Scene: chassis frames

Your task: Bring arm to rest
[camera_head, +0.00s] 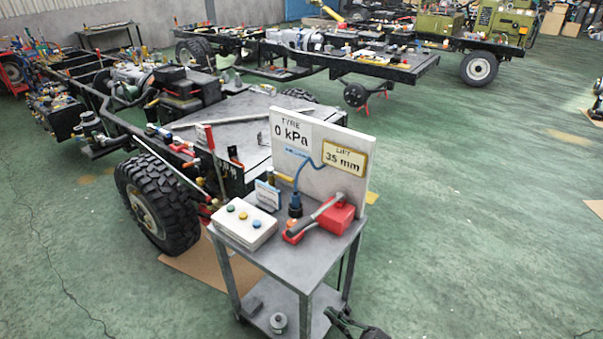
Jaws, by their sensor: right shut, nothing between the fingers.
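My right gripper (336,316) shows at the bottom edge, just right of the grey cart's (330,262) lower part. It is shut and empty, below the level of the cart's top. It looks close to a front leg of the cart, but I cannot tell if they touch. Most of my right arm is cut off by the bottom edge. My left gripper is not in view.
A truck chassis with a big tyre (157,203) stands behind left. Green floor (480,240) is clear at right.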

